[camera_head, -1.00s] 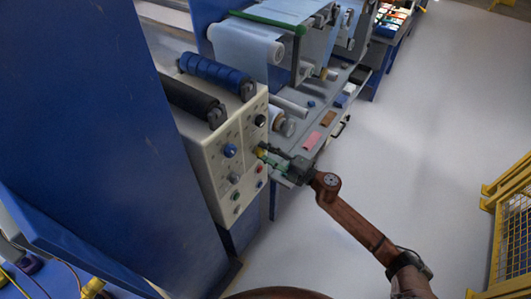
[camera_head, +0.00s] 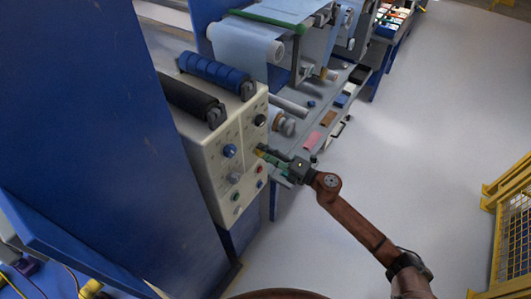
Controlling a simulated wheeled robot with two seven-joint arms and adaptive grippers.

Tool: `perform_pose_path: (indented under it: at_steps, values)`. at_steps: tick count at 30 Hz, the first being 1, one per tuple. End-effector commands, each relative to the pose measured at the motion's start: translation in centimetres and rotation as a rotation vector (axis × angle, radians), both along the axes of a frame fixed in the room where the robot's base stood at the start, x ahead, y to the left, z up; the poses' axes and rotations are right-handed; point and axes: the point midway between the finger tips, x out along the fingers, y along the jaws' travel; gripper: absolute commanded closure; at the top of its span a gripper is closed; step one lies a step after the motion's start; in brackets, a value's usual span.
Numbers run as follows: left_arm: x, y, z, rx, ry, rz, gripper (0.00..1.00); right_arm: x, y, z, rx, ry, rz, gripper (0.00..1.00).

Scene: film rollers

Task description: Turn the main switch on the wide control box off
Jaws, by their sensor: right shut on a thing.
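The wide control box (camera_head: 212,150) is cream-coloured and stands against the blue machine. Its front panel carries a black knob (camera_head: 260,120), a blue knob (camera_head: 229,151), a grey knob (camera_head: 234,178) and several small red and green buttons. My right gripper (camera_head: 262,151) is at the panel's right side, shut on the main switch, which its fingers mostly hide. A yellowish bit shows at the fingertips. My left gripper is not in view.
A blue roller (camera_head: 215,72) and a black roller (camera_head: 192,98) lie on top of the box. Film rolls and a grey shelf (camera_head: 320,125) with small coloured blocks stand behind my right gripper. A yellow fence (camera_head: 512,215) is at the right. The floor between is clear.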

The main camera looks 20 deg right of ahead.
Motion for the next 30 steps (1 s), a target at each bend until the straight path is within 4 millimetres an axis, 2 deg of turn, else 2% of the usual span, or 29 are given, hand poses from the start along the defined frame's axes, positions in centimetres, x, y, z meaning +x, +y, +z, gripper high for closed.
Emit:
perform_pose_path:
  at_steps: [2, 3, 9, 20, 23, 30]
  values:
    - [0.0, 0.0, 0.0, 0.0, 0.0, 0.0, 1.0, -0.1, 0.0, -0.2, -0.004, 0.001, 0.001, 0.88]
    - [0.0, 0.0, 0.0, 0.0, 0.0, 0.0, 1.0, -0.1, 0.1, -0.2, -0.004, 0.001, 0.001, 0.61]
    - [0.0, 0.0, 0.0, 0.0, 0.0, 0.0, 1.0, 0.0, 0.0, -0.1, -0.002, 0.001, 0.001, 0.47]
    - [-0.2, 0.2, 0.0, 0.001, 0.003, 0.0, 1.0, -0.3, -0.3, -0.1, -0.001, 0.002, 0.0, 0.46]
    - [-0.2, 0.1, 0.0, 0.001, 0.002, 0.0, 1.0, -1.2, -1.0, -0.2, -0.002, 0.002, -0.001, 0.46]
    - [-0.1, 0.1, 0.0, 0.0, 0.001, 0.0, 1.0, -5.1, -4.0, -0.2, -0.002, 0.004, -0.002, 0.46]
